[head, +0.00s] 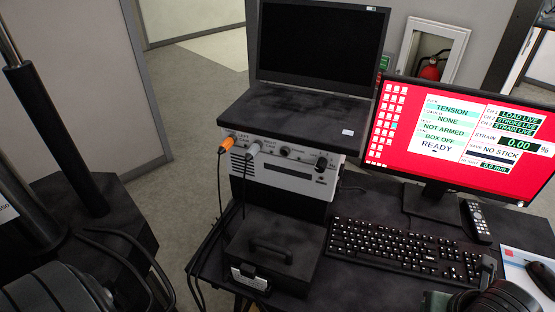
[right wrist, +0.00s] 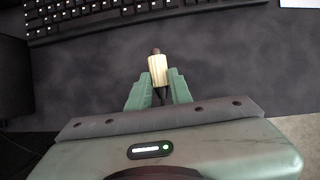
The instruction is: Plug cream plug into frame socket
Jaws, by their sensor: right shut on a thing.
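The cream plug (right wrist: 158,70) is in the right wrist view, a short ribbed cylinder with a dark tip pointing away from my wrist and a dark cable end below. My right gripper (right wrist: 159,82) is shut on it with green fingers, above the dark desk. The plug does not show in the head view. The white front panel (head: 284,165) of a box under the laptop carries an orange plug (head: 226,144), a grey plug (head: 252,149) and round fittings. Its labels are too small to tell which is the frame socket. My left gripper is out of view.
A laptop (head: 320,45) stands on the box. A black case (head: 268,250) with a handle sits in front of the panel, with cables beside it. A keyboard (head: 405,250), red-screen monitor (head: 455,140), remote (head: 477,222) and mouse (head: 541,278) take up the right side.

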